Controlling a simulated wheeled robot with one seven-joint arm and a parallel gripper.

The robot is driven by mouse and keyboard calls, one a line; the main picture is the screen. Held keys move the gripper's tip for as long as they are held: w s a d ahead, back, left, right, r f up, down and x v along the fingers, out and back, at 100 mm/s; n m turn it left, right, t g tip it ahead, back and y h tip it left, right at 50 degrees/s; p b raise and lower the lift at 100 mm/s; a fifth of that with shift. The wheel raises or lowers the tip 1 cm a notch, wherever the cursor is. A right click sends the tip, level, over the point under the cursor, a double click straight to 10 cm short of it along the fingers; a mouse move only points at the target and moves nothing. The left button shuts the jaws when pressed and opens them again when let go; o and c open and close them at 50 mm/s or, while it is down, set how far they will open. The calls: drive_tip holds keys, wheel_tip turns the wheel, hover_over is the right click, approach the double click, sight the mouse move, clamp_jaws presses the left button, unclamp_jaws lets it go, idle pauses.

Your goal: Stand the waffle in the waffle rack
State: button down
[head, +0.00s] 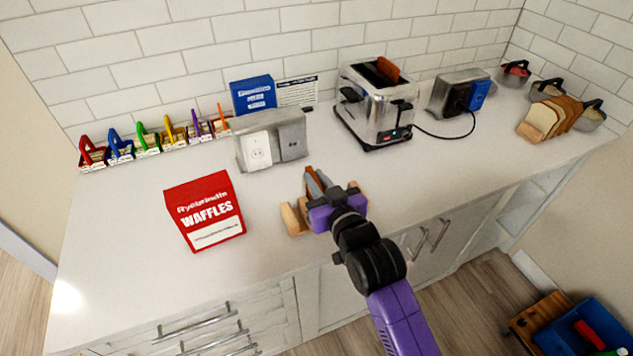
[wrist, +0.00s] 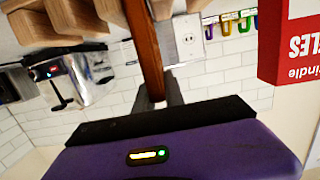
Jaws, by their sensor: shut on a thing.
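My gripper (head: 318,183) is shut on a brown waffle (wrist: 143,45), which shows edge-on between the fingers in the wrist view. In the head view only a thin brown strip of the waffle shows by the fingers. The wooden waffle rack (head: 293,218) stands on the counter near its front edge, directly below and around my gripper, which hides its middle. In the wrist view the rack's slats (wrist: 70,15) lie mostly left of the waffle, with one piece just right of it. I cannot tell whether the waffle touches the rack.
A red waffle box (head: 205,210) stands left of the rack. A grey outlet box (head: 272,143) is behind it. A chrome toaster (head: 375,105) stands at the back, and a wooden rack of bread slices (head: 550,115) at the right. The left front counter is clear.

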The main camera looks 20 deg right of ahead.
drive_tip(key=shift+f, duration=0.45)
drive_tip(key=shift+f, duration=0.2)
drive_tip(key=c, duration=1.4)
unclamp_jaws()
drive_tip(key=shift+r, duration=0.1)
drive_tip(key=shift+r, duration=0.2)
drive_tip(key=shift+s+f, duration=0.1)
drive_tip(key=shift+s, duration=0.3)
drive_tip(key=s+r+b, duration=0.1)
drive_tip(key=s, duration=1)
drive_tip(key=shift+r+b, duration=0.4)
